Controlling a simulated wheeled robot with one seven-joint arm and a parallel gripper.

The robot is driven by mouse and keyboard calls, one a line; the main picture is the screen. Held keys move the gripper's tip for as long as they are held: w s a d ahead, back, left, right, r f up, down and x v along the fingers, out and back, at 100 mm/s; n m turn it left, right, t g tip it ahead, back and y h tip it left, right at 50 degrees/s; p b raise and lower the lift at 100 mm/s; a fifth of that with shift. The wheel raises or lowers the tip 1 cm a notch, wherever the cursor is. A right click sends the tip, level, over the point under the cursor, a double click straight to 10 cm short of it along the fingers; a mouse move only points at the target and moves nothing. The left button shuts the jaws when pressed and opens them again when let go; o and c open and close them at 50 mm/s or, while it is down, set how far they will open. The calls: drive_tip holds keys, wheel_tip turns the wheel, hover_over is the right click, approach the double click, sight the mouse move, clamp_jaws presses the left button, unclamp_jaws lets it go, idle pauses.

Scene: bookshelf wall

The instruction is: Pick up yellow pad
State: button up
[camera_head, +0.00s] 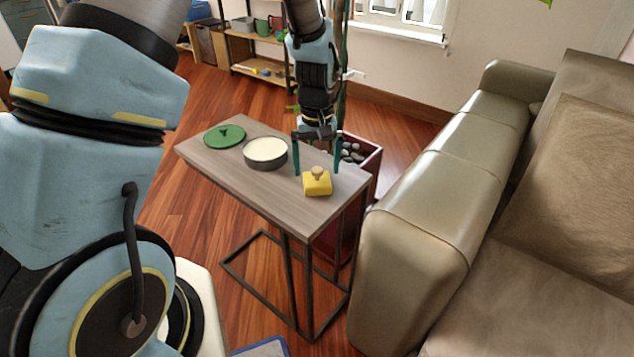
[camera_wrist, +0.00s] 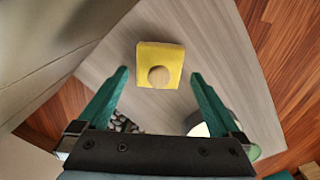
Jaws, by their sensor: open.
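The yellow pad (camera_head: 317,186) is a small yellow block with a round wooden knob on top. It rests on the grey wooden side table (camera_head: 220,162), near its right end. In the wrist view the yellow pad (camera_wrist: 160,58) lies ahead of my fingertips, roughly centred between them. My gripper (camera_head: 315,152) is open and empty, pointing down above the table just behind the pad. In the wrist view my gripper (camera_wrist: 159,73) shows its two green fingers spread apart, not touching the pad.
A round pan with pale contents (camera_head: 265,153) and a green lid (camera_head: 224,136) stand left of the pad on the table. A planter with stones (camera_head: 359,155) is behind the table. A beige sofa (camera_head: 430,215) stands close on the right.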

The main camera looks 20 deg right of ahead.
sight(317, 169)
wheel_tip(317, 169, down, 4)
drive_tip(key=shift+w+d+f, duration=0.1)
drive_tip(key=shift+c, duration=0.2)
drive_tip(key=c, duration=1.1)
wheel_tip(317, 169, up, 10)
drive_tip(key=shift+r, duration=0.1)
drive_tip(key=o, duration=0.9)
drive_tip(key=shift+c, duration=0.2)
drive_tip(key=c, duration=0.7)
